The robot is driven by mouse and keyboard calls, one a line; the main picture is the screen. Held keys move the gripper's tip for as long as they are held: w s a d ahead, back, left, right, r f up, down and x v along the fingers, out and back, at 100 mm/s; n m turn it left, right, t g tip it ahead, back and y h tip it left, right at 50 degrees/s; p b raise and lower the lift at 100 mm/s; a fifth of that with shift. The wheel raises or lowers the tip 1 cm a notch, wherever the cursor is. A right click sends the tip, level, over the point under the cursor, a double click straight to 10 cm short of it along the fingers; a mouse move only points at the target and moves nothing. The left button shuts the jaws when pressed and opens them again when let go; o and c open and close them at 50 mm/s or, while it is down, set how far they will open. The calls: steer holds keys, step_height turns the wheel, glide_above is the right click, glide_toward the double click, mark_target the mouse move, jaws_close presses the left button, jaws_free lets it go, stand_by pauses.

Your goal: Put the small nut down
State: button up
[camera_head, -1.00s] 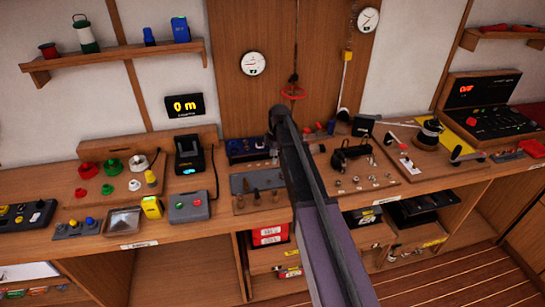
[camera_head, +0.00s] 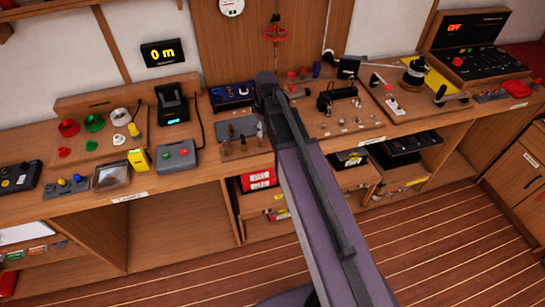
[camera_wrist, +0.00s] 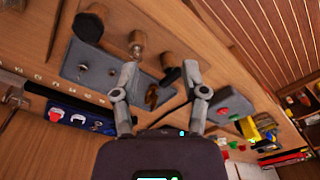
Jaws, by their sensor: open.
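My gripper (camera_wrist: 161,75) is open in the wrist view, its two grey fingers spread over the bench. A small brown-gold piece (camera_wrist: 152,97) shows between and below the fingers, at the edge of a grey plate (camera_wrist: 100,70). I cannot tell whether it is the small nut, and I see no nut held between the fingertips. The grey plate also shows in the head view (camera_head: 240,127), where my arm hides the gripper's fingers. Small metal parts (camera_head: 345,122) lie on a wooden board (camera_head: 372,127) to the right of my arm.
Wooden-handled pieces (camera_wrist: 137,45) stand beside the plate. A grey box with red and green buttons (camera_head: 178,157) and a yellow device (camera_head: 139,160) are left of it. A blue panel (camera_head: 231,95) lies behind. The bench front is narrow, with open shelves below.

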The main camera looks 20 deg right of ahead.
steer(key=s+m, duration=0.8)
steer(key=s, duration=0.5)
steer(key=shift+s+a+m+h, duration=0.15)
steer(key=shift+a+m+h, duration=0.15)
steer(key=shift+a, duration=0.1)
steer(key=shift+s, duration=0.1)
